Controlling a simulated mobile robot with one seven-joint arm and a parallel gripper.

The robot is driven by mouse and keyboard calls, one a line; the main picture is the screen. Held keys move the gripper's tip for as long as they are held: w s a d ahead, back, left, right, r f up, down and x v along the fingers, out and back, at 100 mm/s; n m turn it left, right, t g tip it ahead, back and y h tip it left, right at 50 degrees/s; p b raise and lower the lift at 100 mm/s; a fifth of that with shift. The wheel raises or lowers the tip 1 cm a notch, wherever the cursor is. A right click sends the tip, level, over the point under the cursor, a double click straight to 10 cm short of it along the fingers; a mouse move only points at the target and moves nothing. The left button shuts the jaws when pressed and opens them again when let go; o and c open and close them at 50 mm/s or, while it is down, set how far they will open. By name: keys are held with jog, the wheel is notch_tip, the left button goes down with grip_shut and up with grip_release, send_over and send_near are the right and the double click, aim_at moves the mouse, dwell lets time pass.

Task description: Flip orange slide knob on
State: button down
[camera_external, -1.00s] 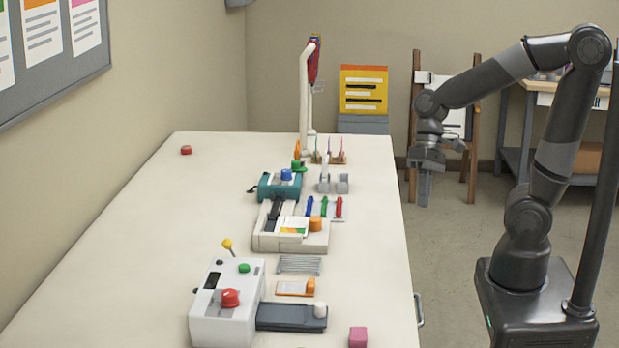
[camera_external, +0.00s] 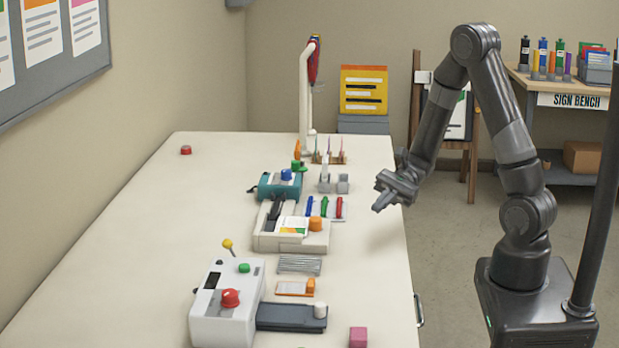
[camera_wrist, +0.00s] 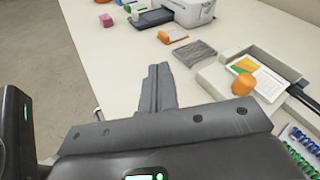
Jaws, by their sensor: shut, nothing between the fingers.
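A small orange knob (camera_external: 310,286) stands at the right end of a flat orange-and-white plate (camera_external: 290,288) on the table. It also shows in the wrist view (camera_wrist: 163,37) near the top. A larger orange cylinder (camera_external: 316,223) stands on the cream tray device; in the wrist view (camera_wrist: 243,84) it is right of my fingers. I cannot tell for certain which orange part is the slide knob. My gripper (camera_external: 380,206) is shut and empty above the table's right side, apart from both. Its closed fingers fill the middle of the wrist view (camera_wrist: 157,82).
A white box machine (camera_external: 228,305) with red and green buttons stands at the front, with a dark tray (camera_external: 290,317) beside it. A wire rack (camera_external: 300,264), a pink cube (camera_external: 358,337) and a teal device (camera_external: 280,186) are nearby. The table's left side is mostly clear.

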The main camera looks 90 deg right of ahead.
jog(key=d+f+m+t+h, duration=0.1)
jog(key=d+f+m+t, duration=0.1)
jog(key=d, duration=0.1)
jog(key=d+f+m+t+h, duration=0.1)
jog(key=d+f+m+t, duration=0.1)
jog(key=d+m, duration=0.1)
jog(key=d+f+m+t+h, duration=0.2)
jog(key=d+m, duration=0.1)
jog(key=d, duration=0.2)
jog(key=shift+f+t, duration=0.2)
jog(key=shift+t, duration=0.2)
jog(key=shift+s+d+f+m+h, duration=0.1)
jog(key=shift+d+f+m+h, duration=0.2)
jog(key=shift+d+m+h, duration=0.15)
send_near(315, 223)
jog(key=w, duration=0.1)
jog(key=w+f, duration=0.1)
jog(key=w, duration=0.1)
jog(key=shift+w+a, duration=0.2)
jog(key=shift+w, duration=0.1)
jog(key=shift+w+a, duration=0.2)
jog(key=shift+w, duration=0.35)
